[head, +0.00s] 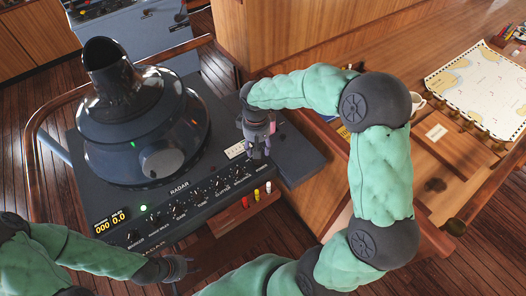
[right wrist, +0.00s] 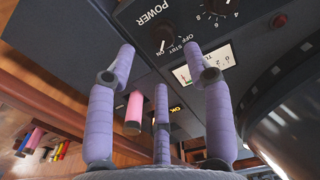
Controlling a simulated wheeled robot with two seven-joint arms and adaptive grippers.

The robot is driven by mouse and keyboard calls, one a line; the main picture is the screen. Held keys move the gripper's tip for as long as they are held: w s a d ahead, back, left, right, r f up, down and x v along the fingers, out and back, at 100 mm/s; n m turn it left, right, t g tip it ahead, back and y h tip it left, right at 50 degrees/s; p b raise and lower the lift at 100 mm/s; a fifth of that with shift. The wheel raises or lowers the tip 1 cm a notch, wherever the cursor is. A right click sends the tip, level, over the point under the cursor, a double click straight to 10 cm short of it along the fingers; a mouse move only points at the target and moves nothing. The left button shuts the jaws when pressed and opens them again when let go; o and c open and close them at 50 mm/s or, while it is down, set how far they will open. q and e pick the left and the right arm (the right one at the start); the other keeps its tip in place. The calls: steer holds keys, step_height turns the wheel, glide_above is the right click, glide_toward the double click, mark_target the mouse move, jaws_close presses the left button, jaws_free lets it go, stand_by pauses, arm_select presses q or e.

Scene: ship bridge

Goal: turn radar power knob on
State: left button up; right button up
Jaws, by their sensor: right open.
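The radar power knob (right wrist: 165,39) is a black round knob on the dark radar panel, with POWER, OFF, STBY and ON printed around it. Its pointer direction is hard to make out. In the head view my right gripper hides it at the far end of the knob row on the radar console (head: 75,185). My right gripper (head: 257,150) is open, its purple fingers spread in the right wrist view (right wrist: 165,62). The knob lies between and just beyond the fingertips, with no clear contact. My left gripper (head: 180,268) is low by the console's front edge; its jaw state is unclear.
The dark radar hood (head: 145,130) rises behind the knobs. A small meter (right wrist: 200,65) sits beside the power knob. Red, yellow and white pieces (head: 257,194) line the front edge. A wooden rail (head: 32,150) runs around the left. A chart (head: 485,85) lies on the desk at right.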

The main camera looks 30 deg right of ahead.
step_height(320, 180, up, 6)
steer(key=shift+s+d, duration=0.1)
stand_by(0.7)
